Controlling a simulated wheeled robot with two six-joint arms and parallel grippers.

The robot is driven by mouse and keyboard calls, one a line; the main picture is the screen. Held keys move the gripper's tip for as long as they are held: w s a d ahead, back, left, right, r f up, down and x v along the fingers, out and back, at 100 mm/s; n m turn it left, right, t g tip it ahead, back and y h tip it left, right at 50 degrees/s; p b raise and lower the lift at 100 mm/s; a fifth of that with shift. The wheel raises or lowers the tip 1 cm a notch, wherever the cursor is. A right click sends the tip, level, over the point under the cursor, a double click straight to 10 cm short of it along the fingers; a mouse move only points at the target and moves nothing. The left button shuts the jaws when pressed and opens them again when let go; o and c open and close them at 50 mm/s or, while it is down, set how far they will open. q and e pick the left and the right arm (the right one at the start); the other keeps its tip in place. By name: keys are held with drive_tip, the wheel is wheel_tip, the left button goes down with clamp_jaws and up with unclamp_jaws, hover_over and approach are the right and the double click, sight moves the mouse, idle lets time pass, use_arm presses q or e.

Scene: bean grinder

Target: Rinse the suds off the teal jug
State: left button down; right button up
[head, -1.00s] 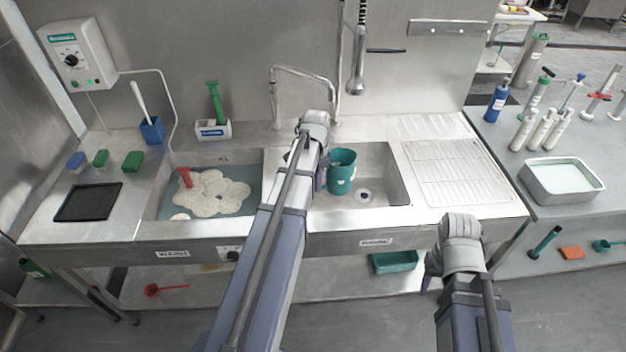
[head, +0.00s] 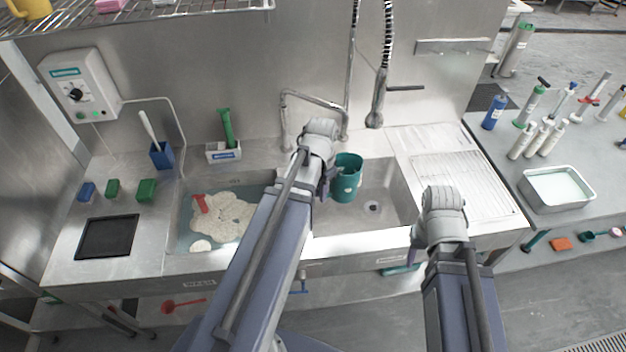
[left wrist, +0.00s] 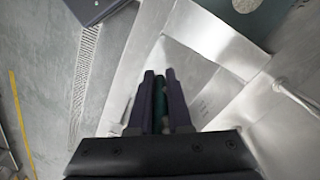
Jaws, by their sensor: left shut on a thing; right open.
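The teal jug (head: 346,182) is in the head view, over the left part of the right-hand basin (head: 400,200), with small pale patches on its side. My left gripper (head: 326,180) is shut on it at its left side; the fingertips are mostly hidden by the wrist. In the left wrist view a narrow strip of teal (left wrist: 160,98) shows between the fingers. The spray head (head: 375,112) hangs behind and to the right of the jug, apart from it. My right gripper (head: 417,240) is open and empty near the sink's front edge.
A bent faucet (head: 310,98) stands behind the basins. A tray of liquid (head: 558,188) sits on the right-hand counter.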

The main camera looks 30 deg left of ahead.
sight(339, 166)
use_arm(q)
drive_tip(key=shift+s+d+r, duration=0.1)
drive_tip(key=shift+s+r, duration=0.2)
drive_tip(key=shift+r, duration=0.1)
use_arm(e)
drive_tip(key=shift+a+r, duration=0.3)
use_arm(q)
drive_tip(key=shift+w, duration=0.1)
drive_tip(key=w+f+b, duration=0.2)
drive_tip(key=w+f, duration=0.1)
drive_tip(key=w, duration=1.1)
drive_tip(key=shift+b, duration=0.35)
use_arm(e)
drive_tip(key=shift+f, duration=1.4)
use_arm(q)
drive_tip(key=shift+s+d, duration=0.1)
drive_tip(key=shift+s, duration=0.1)
drive_tip(key=shift+s, duration=3.9)
drive_tip(key=shift+r, duration=0.1)
